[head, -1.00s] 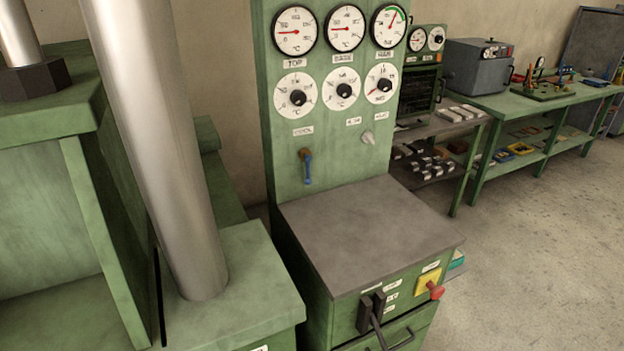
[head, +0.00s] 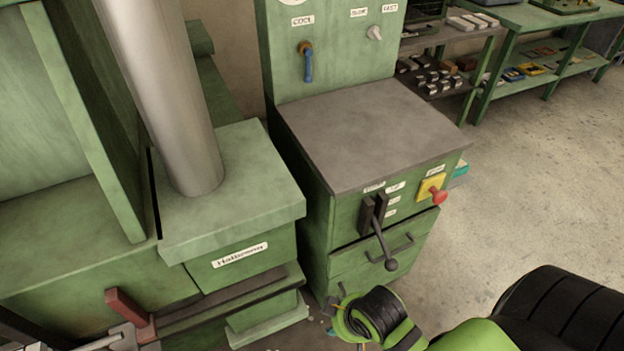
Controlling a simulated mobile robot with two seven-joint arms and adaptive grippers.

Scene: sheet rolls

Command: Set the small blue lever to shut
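The small blue lever (head: 308,66) is on the green upright panel, below the label COOL (head: 302,21). It hangs straight down from a brass-coloured pivot. No gripper is near it. My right arm, bright green and black, comes in from the lower right. Its wrist end is low in front of the cabinet, and my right gripper (head: 338,310) is only partly seen there; its fingers are not clear. My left gripper is not seen.
A grey-topped cabinet (head: 365,125) stands below the panel. Its front carries a black lever (head: 383,245), a red knob (head: 438,196) on a yellow plate, and a drawer handle. A thick metal column (head: 165,100) stands left. Floor at right is clear.

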